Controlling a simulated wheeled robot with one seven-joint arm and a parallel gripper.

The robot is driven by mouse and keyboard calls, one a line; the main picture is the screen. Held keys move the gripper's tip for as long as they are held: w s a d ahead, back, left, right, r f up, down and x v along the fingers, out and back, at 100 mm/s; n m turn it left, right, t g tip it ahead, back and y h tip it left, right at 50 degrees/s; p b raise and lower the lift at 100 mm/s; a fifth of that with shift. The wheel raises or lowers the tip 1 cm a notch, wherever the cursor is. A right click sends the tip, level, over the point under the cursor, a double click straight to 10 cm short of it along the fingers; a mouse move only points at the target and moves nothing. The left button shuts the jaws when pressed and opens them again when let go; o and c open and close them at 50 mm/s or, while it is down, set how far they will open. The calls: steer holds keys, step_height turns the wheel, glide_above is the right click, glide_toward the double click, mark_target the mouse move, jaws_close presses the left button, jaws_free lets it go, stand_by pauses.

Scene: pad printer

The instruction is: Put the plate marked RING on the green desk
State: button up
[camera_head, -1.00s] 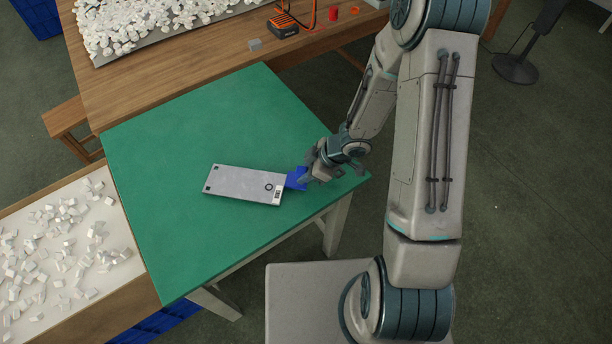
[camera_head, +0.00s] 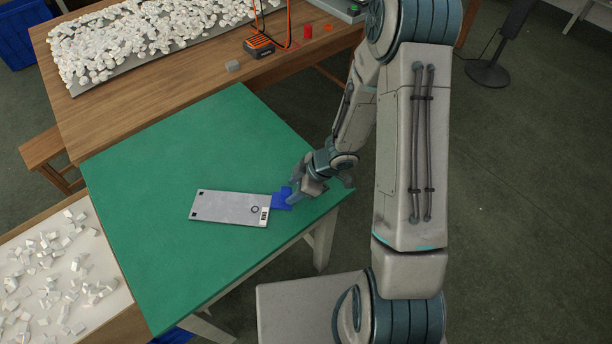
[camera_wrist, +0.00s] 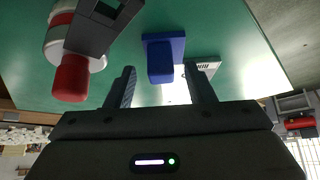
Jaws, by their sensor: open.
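The plate (camera_head: 228,207) lies flat on the green desk (camera_head: 150,170), near the desk's right side. My gripper (camera_head: 296,192) is at the blue handle, over the right part of the desk. In the wrist view its two fingers (camera_wrist: 163,90) are apart, with the handle ahead of and between them, and a gap on each side. Most of the plate is hidden in the wrist view.
A wooden table (camera_head: 120,112) with a tray of white pieces and an orange-and-black device (camera_head: 259,46) stands behind the desk. Another tray (camera_head: 105,305) of white blocks is at lower left. The desk's left and far parts are clear.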

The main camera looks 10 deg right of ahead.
steer(key=w+d+r+m+t+h+p, duration=0.1)
steer(key=d+r+m+t+h, duration=0.15)
steer(key=d+r, duration=0.5)
steer(key=w+d+r+m+t+h+p, duration=0.1)
steer(key=d+r+m+h, duration=0.25)
steer(key=r, duration=0.65)
steer(key=w+d+r+m+t+h+p, duration=0.1)
steer(key=d+r+m+t+h, duration=0.15)
steer(key=d+r, duration=0.5)
steer(key=s+a+r+m+g+y, duration=0.1)
steer(key=s+a+r+m, duration=0.2)
steer(key=s, duration=0.6)
steer(key=s+a+r+m+g+y, duration=0.1)
steer(key=s+a+r+m+g, duration=0.1)
steer(key=s+a+r+m, duration=0.2)
steer(key=s+r, duration=0.2)
steer(key=s, duration=0.2)
steer(key=shift+s+a+g, duration=0.3)
steer(key=shift+s, duration=0.1)
